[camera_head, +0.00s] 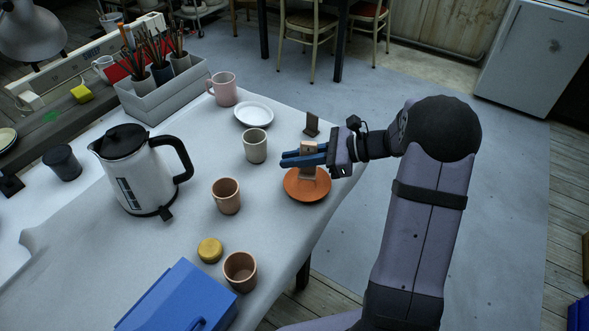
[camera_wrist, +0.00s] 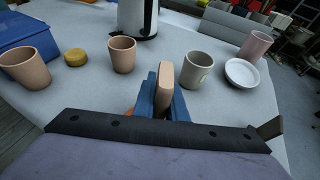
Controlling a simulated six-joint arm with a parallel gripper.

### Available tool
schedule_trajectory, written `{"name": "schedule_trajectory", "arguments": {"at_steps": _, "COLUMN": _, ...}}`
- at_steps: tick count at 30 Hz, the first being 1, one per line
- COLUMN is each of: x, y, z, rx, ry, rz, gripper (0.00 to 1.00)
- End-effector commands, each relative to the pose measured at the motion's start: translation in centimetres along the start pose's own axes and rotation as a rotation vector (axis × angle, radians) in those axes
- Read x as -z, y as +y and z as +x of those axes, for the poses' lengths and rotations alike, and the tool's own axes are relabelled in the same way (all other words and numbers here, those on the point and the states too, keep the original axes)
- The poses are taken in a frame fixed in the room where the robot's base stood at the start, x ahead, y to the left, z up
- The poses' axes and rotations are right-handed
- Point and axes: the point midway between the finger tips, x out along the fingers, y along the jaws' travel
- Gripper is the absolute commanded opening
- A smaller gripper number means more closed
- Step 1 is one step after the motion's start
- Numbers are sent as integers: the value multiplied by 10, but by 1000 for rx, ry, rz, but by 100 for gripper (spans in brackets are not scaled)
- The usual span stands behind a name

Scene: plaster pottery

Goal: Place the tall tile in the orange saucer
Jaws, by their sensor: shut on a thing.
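In the wrist view, the tile (camera_wrist: 164,86) is pinched between the two fingers (camera_wrist: 165,100). The orange saucer (camera_head: 307,193) lies near the table's right edge, directly below the gripper. The tile's lower end shows over the saucer's middle; I cannot tell whether it touches. In the wrist view, my gripper hides most of the saucer.
A dark upright piece (camera_head: 311,123) stands just behind the gripper. A grey cup (camera_head: 255,146), a brown cup (camera_head: 226,196) and a white plate (camera_head: 254,114) are to the left.

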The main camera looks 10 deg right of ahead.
Motion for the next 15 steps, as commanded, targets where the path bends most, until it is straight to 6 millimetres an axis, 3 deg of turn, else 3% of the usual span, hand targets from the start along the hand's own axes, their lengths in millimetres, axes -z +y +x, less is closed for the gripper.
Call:
{"name": "schedule_trajectory", "arguments": {"at_steps": 7, "x": 5, "y": 0, "z": 2, "rx": 0, "ry": 0, "rz": 0, "gripper": 0}}
{"name": "schedule_trajectory", "arguments": {"at_steps": 15, "x": 32, "y": 0, "z": 13, "rx": 0, "ry": -1, "rz": 1, "gripper": 0}}
